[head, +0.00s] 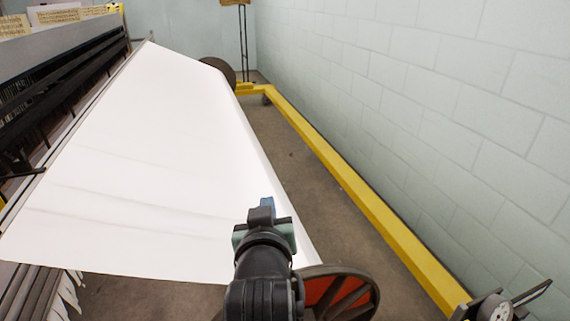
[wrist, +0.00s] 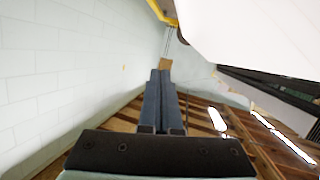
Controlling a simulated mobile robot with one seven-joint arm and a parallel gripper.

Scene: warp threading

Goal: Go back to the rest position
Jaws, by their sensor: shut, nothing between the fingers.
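My gripper (head: 267,203) is at the lower middle of the head view, in front of the lower right part of the white sheet (head: 150,150). In the wrist view my gripper (wrist: 160,76) has its two blue-grey fingers side by side, shut with nothing between them. The wrist view looks up past the fingers to the ceiling and a wall. The white sheet also fills the upper right of the wrist view (wrist: 255,35). I cannot tell the exact gap between my gripper and the sheet.
A dark loom frame (head: 70,75) runs along the left. A red and dark wheel (head: 340,291) stands right of my arm. A yellow floor beam (head: 350,185) runs beside the pale block wall (head: 450,90). Bare floor (head: 300,165) lies between the sheet and the beam.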

